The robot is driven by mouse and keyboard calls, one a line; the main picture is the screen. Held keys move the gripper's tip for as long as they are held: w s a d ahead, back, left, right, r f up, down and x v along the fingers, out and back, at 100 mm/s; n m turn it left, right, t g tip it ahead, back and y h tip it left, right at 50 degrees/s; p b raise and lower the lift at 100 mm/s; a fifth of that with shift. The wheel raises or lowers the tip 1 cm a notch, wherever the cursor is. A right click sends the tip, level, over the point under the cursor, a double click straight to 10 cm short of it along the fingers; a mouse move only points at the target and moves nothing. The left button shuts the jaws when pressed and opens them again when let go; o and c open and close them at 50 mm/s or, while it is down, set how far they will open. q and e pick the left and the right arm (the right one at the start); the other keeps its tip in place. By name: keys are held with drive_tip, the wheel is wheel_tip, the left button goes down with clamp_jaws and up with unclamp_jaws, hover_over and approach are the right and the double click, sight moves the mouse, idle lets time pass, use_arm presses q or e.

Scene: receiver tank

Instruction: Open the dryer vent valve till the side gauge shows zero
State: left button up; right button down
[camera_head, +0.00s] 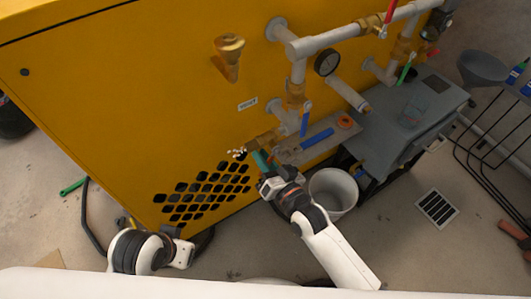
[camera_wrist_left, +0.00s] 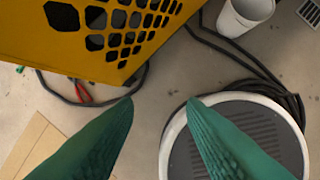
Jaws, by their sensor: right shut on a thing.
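In the head view, a round dark-faced gauge (camera_head: 327,63) sits on the grey pipework at the side of the yellow unit; its needle is too small to read. A brass valve (camera_head: 262,142) sticks out low on the yellow panel, with small pale specks at its left end. My right gripper (camera_head: 262,160) is at this valve, its green fingers shut on what looks like its handle, which is mostly hidden. My left gripper is low at the left, away from the valve. In the left wrist view its green fingers (camera_wrist_left: 160,105) are apart with nothing between them.
A blue-handled valve (camera_head: 305,119) hangs close to the right of the brass one. A white bucket (camera_head: 334,192) stands on the floor beside my right arm. Black hose (camera_wrist_left: 55,90) lies on the floor.

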use_arm(q)
drive_tip(key=shift+p+x, duration=0.4)
drive_tip(key=shift+x, duration=1.85)
use_arm(e)
drive_tip(key=shift+s+a+r+m, duration=0.15)
drive_tip(key=shift+m, duration=0.45)
drive_tip(key=c, duration=1.4)
unclamp_jaws()
